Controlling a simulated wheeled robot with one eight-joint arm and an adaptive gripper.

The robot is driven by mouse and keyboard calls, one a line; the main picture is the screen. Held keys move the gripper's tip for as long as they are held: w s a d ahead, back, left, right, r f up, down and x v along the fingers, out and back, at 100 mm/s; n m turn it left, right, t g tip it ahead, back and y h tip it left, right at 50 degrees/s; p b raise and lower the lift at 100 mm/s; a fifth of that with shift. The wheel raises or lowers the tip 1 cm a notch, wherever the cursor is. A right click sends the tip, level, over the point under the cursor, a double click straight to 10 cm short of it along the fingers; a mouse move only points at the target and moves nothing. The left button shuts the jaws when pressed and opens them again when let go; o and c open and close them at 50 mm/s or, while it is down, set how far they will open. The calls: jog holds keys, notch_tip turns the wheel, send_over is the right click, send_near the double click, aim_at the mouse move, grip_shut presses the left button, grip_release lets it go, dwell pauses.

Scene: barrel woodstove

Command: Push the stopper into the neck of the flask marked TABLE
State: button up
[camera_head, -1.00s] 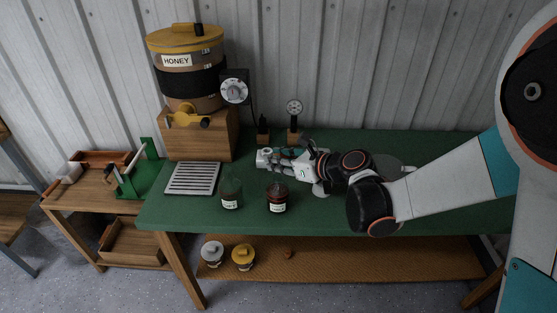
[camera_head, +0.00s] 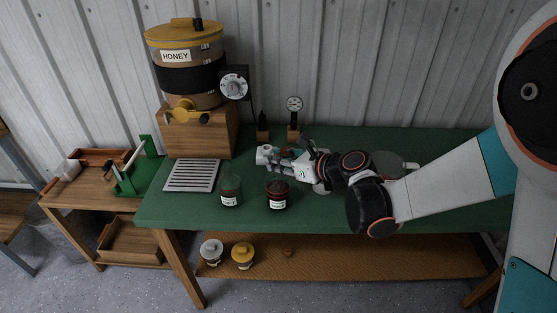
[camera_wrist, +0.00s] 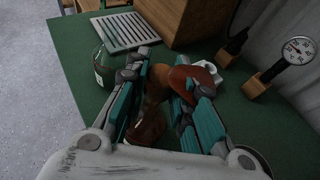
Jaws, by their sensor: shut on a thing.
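My gripper (camera_wrist: 150,95) is shut on a brown, rounded thing (camera_wrist: 156,82) between its teal finger pads. The fingers cover part of it, and I cannot tell for sure that it is the stopper. In the head view my gripper (camera_head: 268,157) is over the green table, behind the two glass vessels. A green glass flask (camera_head: 230,193) with a white label stands at the front left; it also shows in the wrist view (camera_wrist: 103,66). A dark red vessel (camera_head: 278,196) with a white label stands to its right. The label print is too small to read surely.
A slatted metal grate (camera_head: 192,176) lies left of the flask. The honey barrel (camera_head: 184,75) stands on a wooden block behind it. Two small gauges stand at the back, one with a white dial (camera_head: 294,104). Two lidded jars, one yellow-lidded (camera_head: 243,251), sit on the lower shelf.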

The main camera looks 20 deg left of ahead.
jog(key=shift+f, duration=0.25)
jog(key=shift+r, duration=0.2)
jog(key=shift+r+p, duration=0.55)
jog(key=shift+r, duration=0.35)
jog(key=shift+f+b, duration=1.1)
jog(key=shift+b, duration=0.05)
dwell(1.2)
jog(key=shift+r+p, duration=0.75)
jog(key=shift+r, duration=0.3)
jog(key=shift+s, duration=0.1)
dwell(1.0)
jog(key=shift+f+b, duration=1)
jog(key=shift+b, duration=0.05)
